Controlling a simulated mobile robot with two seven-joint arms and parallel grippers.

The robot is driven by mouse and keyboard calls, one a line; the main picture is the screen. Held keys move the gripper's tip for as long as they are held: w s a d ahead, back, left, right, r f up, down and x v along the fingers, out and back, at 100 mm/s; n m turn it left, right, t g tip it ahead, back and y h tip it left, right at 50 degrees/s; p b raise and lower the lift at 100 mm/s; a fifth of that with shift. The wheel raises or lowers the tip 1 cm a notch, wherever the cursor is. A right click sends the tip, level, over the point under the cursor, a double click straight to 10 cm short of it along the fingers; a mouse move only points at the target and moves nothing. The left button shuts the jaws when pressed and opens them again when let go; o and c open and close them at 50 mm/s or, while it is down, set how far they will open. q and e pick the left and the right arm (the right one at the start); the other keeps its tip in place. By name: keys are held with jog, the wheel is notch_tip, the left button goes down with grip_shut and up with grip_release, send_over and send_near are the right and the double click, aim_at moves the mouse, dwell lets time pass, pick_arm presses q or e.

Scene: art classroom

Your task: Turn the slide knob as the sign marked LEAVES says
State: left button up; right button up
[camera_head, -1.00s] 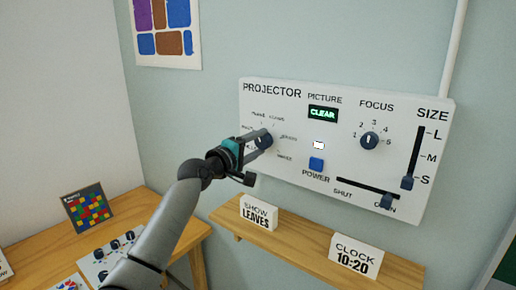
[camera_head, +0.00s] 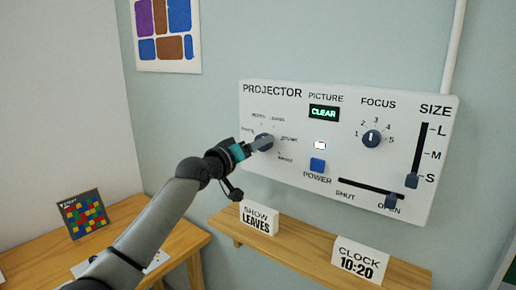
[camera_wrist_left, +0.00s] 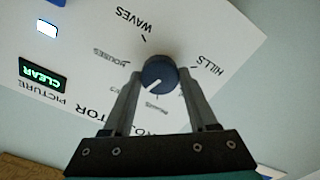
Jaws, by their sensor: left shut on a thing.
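The slide knob (camera_head: 264,141) is a dark blue round dial at the left of the white projector panel (camera_head: 300,168), with slide names around it. It also shows in the left wrist view (camera_wrist_left: 159,72), upside down, its white pointer line aimed down and left. WAVES, HOUSES and HILLS are legible there; lower labels are faint and partly behind the fingers. My left gripper (camera_head: 256,146) is shut on the knob, one finger on each side. The sign reading SHOW LEAVES (camera_head: 259,218) stands on the shelf below. My right gripper is not in view.
The panel also has a focus knob (camera_head: 371,138), a blue power button (camera_head: 317,165), a shut/open slider (camera_head: 391,201) and a size slider (camera_head: 412,181). The green picture display (camera_head: 324,113) reads CLEAR. A clock sign (camera_head: 359,262) reading 10:20 stands on the wooden shelf (camera_head: 300,248).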

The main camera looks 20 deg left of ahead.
pick_arm(q)
jog(key=shift+m, duration=0.5)
jog(key=o, duration=1.4)
jog(key=b+v, duration=0.1)
jog(key=v, duration=1.4)
jog(key=shift+s, duration=0.1)
